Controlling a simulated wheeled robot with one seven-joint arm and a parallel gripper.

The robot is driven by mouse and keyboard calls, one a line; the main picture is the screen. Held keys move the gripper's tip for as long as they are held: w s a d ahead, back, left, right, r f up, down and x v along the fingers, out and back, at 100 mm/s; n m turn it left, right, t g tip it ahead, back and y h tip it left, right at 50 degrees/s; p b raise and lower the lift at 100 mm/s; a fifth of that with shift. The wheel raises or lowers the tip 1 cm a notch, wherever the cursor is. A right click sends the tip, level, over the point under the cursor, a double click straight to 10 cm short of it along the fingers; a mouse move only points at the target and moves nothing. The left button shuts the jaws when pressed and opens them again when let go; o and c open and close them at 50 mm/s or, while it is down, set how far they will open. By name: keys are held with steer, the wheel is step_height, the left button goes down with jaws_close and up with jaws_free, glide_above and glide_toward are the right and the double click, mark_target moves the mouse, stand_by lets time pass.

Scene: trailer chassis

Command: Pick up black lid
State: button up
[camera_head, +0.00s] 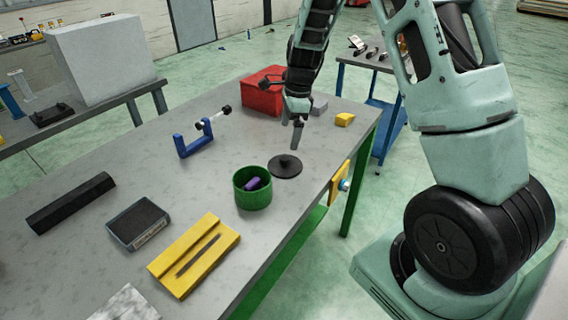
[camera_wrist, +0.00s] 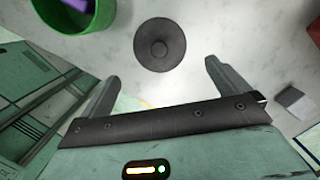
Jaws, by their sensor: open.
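The black lid (camera_head: 285,166) is a flat round disc with a raised knob in its middle. It lies on the grey table (camera_head: 200,222), just beyond the green pot. In the wrist view the lid (camera_wrist: 160,45) lies ahead of my gripper (camera_wrist: 158,75), roughly centred between the two spread fingers. In the head view my gripper (camera_head: 297,135) points down and is above the lid, apart from it. My gripper is open and empty.
The green pot (camera_head: 252,195) with a purple object inside stands close to the lid. A red box (camera_head: 263,92), a grey block (camera_head: 319,104) and a yellow block (camera_head: 345,119) sit behind. A blue vise-like holder (camera_head: 193,146) stands left. The table's right edge is near.

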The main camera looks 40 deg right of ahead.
mark_target(285, 157)
steer(key=f, duration=0.3)
steer(key=a+f+p, duration=0.1)
steer(key=f, duration=0.3)
steer(key=f+p, duration=0.1)
steer(key=f, duration=0.2)
steer(key=shift+w+a+f, duration=0.15)
steer(key=shift+w+a, duration=0.05)
steer(key=shift+w, duration=0.05)
steer(key=c, duration=0.6)
